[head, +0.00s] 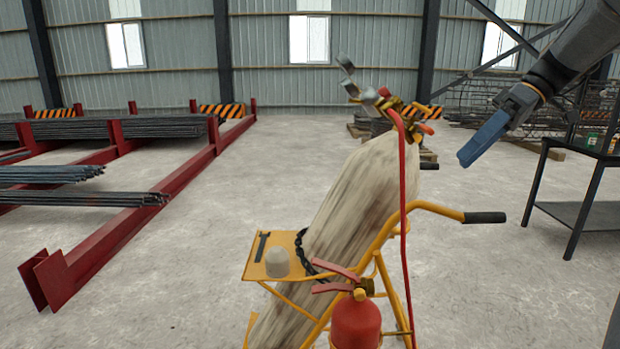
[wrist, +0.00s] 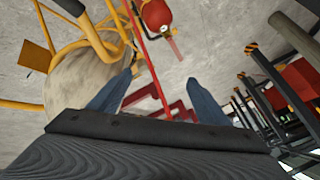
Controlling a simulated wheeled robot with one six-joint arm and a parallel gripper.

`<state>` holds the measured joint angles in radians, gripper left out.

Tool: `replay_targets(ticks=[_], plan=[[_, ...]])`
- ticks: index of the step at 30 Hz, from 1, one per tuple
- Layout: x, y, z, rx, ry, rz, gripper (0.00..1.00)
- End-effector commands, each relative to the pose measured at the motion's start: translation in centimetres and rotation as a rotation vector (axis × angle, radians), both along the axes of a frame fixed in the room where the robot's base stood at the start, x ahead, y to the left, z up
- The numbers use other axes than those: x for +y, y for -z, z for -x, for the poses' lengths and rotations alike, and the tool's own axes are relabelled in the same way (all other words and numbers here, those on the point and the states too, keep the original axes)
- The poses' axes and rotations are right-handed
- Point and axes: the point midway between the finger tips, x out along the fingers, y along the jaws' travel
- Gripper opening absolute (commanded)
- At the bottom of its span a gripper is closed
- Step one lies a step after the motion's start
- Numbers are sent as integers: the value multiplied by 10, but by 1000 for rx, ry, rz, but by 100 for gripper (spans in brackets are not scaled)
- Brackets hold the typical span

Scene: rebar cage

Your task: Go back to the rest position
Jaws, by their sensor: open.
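My gripper (head: 484,138) hangs in the air at the upper right of the head view, to the right of the cylinder cart's top. In the wrist view its two blue fingers (wrist: 152,98) stand wide apart with nothing between them. The gripper is open and empty. The cart (head: 432,208) is yellow and carries a tall, dirty pale cylinder (head: 350,205) with valves and a red hose (head: 403,200). The cylinder (wrist: 90,80) also shows close by at the left of the wrist view.
A red fire extinguisher (head: 356,322) hangs on the cart. Red racks (head: 120,228) with rebar stand at left. A dark table (head: 575,212) stands at right. Clear concrete floor lies between the racks and cart.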

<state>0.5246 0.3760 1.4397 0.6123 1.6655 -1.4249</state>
Motion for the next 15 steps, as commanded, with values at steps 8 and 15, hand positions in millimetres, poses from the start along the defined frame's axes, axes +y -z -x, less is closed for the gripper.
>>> replay_targets(ticks=[8,15], plan=[[76,118,51,299,314,261,71],[123,217,139,387,602,519,71]])
